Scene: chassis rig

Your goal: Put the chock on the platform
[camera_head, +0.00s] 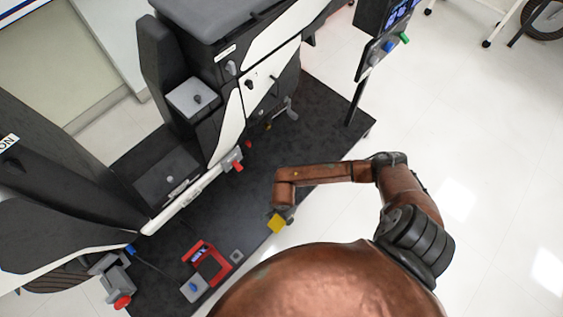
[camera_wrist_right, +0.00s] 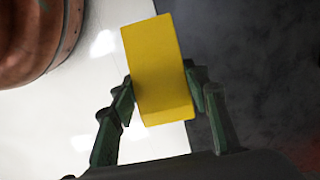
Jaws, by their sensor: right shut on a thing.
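The chock is a yellow block (camera_wrist_right: 158,68), held between the two green fingers of my right gripper (camera_wrist_right: 160,88) in the right wrist view. In the head view the yellow chock (camera_head: 277,224) shows at the end of my right arm, over the near right edge of the dark platform (camera_head: 325,100). My right gripper (camera_head: 284,216) is small there and partly hidden by the wrist. Whether the chock touches the platform cannot be told. My left gripper is not in view.
A black and white machine (camera_head: 225,100) stands along the platform. A red device (camera_head: 207,264), a grey box (camera_head: 194,287) and a small grey square piece (camera_head: 237,256) lie near the chock. A post with a screen (camera_head: 375,50) rises at the far right edge. White floor (camera_head: 480,170) lies open to the right.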

